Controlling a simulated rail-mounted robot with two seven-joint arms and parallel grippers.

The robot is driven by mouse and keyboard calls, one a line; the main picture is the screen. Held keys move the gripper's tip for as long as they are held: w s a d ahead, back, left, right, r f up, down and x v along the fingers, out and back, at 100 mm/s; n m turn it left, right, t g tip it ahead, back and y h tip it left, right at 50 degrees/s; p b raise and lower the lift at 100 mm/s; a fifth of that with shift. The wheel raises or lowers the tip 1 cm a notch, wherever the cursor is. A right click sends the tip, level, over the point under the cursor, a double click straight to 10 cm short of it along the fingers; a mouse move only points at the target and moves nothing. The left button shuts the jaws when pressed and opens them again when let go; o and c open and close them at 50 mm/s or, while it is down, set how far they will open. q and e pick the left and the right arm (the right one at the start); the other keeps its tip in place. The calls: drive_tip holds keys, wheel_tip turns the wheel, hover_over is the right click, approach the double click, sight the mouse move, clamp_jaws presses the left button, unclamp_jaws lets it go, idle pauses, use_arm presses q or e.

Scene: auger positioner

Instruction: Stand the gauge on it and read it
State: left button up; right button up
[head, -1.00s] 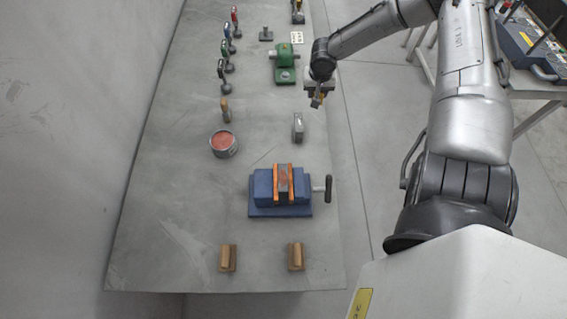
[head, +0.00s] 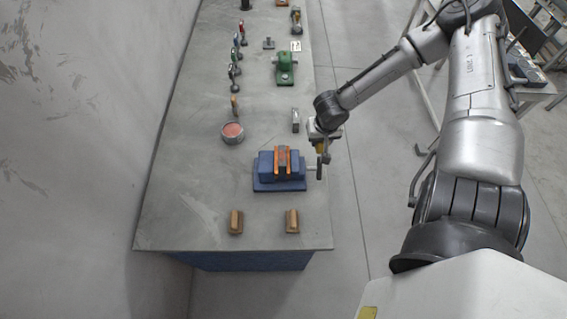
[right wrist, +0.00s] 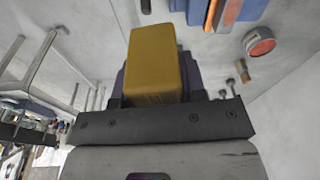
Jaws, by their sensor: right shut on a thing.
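A yellow box (right wrist: 153,65), which may be the gauge, is held in my right gripper (head: 321,150). Its face with any reading is not visible. The gripper is shut on it beside the bench's right edge, just up and right of the blue vise (head: 281,183). The vise stands on the bench with orange jaw faces and a dark grey piece (head: 282,160) upright between them. The box is apart from that piece. In the right wrist view the vise shows only partly (right wrist: 245,8) at the top. My left gripper is not in view.
On the bench (head: 190,190) are a red-topped tin (head: 233,132), a small grey block (head: 295,121), a green machine (head: 285,70) and two wooden blocks (head: 236,222). Several handled tools stand along the left. The bench's front left is clear.

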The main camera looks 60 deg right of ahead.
drive_tip(key=shift+w+r+m, duration=0.1)
drive_tip(key=shift+w+m, duration=0.2)
drive_tip(key=shift+w, duration=0.25)
drive_tip(key=w+a+f+b, duration=0.1)
drive_tip(key=w+f+b, duration=0.2)
drive_tip(key=w, duration=0.1)
hover_over(282, 154)
drive_tip(key=shift+m, duration=0.3)
wheel_tip(282, 154, down, 4)
drive_tip(key=shift+s+a, duration=0.1)
drive_tip(key=shift+a, duration=0.05)
drive_tip(key=shift+f+p, duration=0.3)
drive_tip(key=shift+f, duration=1.55)
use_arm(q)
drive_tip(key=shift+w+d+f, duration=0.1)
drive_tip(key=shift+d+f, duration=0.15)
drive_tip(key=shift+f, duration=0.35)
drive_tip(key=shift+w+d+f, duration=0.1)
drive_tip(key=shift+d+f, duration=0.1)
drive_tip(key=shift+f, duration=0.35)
use_arm(e)
drive_tip(key=shift+f, duration=0.15)
drive_tip(key=shift+f, duration=0.1)
drive_tip(key=o, duration=1)
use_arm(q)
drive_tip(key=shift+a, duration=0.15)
use_arm(e)
drive_tip(key=shift+o, duration=0.2)
